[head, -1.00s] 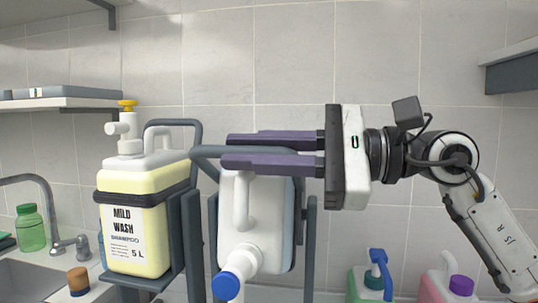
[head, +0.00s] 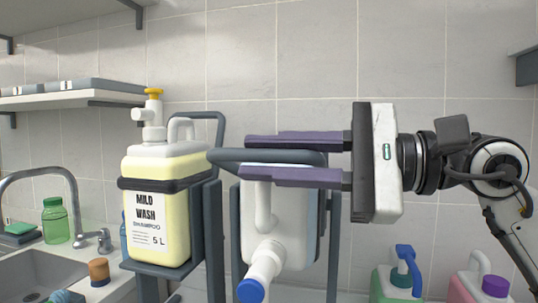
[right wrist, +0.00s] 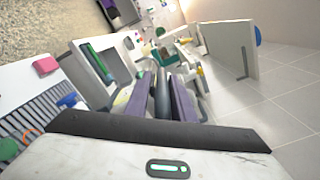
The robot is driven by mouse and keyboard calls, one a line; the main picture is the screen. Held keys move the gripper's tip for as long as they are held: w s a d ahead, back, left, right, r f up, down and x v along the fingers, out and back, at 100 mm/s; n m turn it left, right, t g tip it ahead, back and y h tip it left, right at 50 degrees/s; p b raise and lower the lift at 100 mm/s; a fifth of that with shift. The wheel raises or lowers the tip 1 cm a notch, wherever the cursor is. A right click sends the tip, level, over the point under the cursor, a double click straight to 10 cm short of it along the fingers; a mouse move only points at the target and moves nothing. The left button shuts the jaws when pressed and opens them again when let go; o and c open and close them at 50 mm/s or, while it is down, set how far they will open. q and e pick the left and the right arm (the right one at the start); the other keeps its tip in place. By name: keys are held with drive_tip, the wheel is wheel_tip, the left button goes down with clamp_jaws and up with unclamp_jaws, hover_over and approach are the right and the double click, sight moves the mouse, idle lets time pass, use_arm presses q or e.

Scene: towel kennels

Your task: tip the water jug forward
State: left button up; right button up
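The white water jug (head: 292,215) with a blue cap (head: 251,291) sits in a grey tilting frame in the head view. It is tipped forward, with its spout and cap pointing down toward me. The frame's grey handle bar (head: 226,156) crosses the jug's top. My right gripper (head: 246,158) comes in from the right, its purple fingers on either side of that bar. In the right wrist view the dark bar (right wrist: 162,98) lies between the fingers, which look closed on it. The jug's upper part is partly hidden by the fingers. My left gripper is not in view.
A yellow Mild Wash shampoo jug (head: 172,205) stands upright in a similar frame to the left. A sink (head: 35,270) with a tap and a green bottle (head: 55,222) lie further left. A green jug with a blue pump (head: 398,280) and a pink jug (head: 475,285) stand lower right.

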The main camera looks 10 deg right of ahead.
drive_tip(key=shift+o, duration=1.3)
drive_tip(key=shift+s+f, duration=0.1)
drive_tip(key=shift+f, duration=0.15)
drive_tip(key=shift+r, duration=0.1)
drive_tip(key=shift+d, duration=0.2)
drive_tip(key=b+v, duration=0.2)
drive_tip(key=v, duration=0.7)
drive_tip(key=shift+s+d, duration=0.3)
drive_tip(key=shift+d, duration=0.05)
